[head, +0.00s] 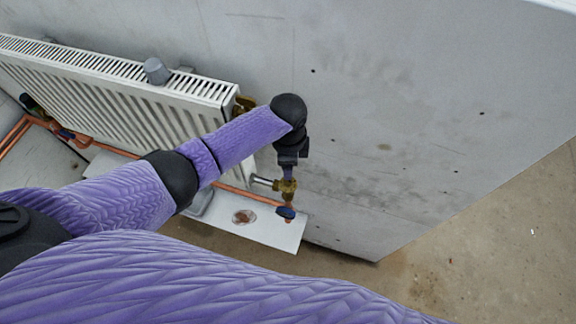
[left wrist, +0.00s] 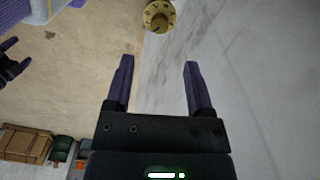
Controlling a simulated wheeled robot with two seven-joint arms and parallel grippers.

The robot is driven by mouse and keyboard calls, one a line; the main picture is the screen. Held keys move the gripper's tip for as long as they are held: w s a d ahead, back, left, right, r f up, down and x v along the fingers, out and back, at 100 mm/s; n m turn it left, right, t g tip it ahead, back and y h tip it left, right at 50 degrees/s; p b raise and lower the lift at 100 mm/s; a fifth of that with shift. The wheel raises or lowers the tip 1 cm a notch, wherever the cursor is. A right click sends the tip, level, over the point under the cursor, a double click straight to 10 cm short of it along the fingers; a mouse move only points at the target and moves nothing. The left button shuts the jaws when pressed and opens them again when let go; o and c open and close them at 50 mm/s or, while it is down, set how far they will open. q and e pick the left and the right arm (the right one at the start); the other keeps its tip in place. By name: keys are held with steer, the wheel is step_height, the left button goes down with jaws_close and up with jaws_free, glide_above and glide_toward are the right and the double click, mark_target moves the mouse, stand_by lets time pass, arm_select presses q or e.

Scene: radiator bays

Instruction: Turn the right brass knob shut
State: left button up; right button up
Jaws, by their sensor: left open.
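My left gripper (head: 289,172) points down along the grey wall, and its fingers are seen nearly edge-on in the head view. In the left wrist view its two fingers (left wrist: 159,62) stand apart with nothing between them. A round brass knob (left wrist: 158,15) lies beyond the fingertips, roughly in line with the gap and apart from them. In the head view brass fittings (head: 286,186) show just below the fingertips, by the radiator's lower right end. Whether the fingers touch them there cannot be told. A dark jaw-like part (left wrist: 10,64), apparently my right gripper, is cut off at the left edge.
A white radiator (head: 150,105) hangs on the wall (head: 400,120), with a grey cap (head: 156,70) on top and another brass fitting (head: 245,103) at its upper right corner. Copper pipes (head: 235,190) run below. A blue handle (head: 286,212) sits under the brass fittings. Open floor lies right.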

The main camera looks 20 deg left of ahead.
arm_select(q)
steer(key=shift+r, duration=0.8)
arm_select(e)
steer(key=shift+a+r, duration=0.3)
